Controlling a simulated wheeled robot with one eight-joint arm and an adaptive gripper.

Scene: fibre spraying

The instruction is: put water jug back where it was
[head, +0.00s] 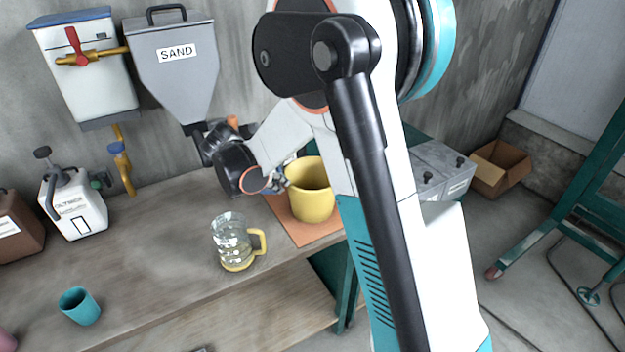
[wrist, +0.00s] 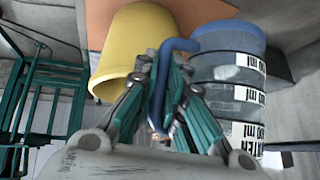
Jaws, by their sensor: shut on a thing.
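In the wrist view, the water jug (wrist: 228,72) has a grey-blue body, white label bands and a blue handle. My gripper (wrist: 170,78) is shut on that handle. A yellow bucket (wrist: 140,42) appears just left of the jug in that view. In the head view, my gripper (head: 277,182) is partly visible at the left side of the yellow bucket (head: 311,190), which stands on an orange mat (head: 317,236) at the bench's right end. The jug cannot be made out in the head view. Whether it touches the bench is unclear.
A glass mug with yellow handle (head: 232,240) stands on the bench (head: 165,225) near the mat. A teal cup (head: 79,306) and white canister (head: 75,207) are further left. A sand hopper (head: 178,65) hangs above. The bench middle is clear.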

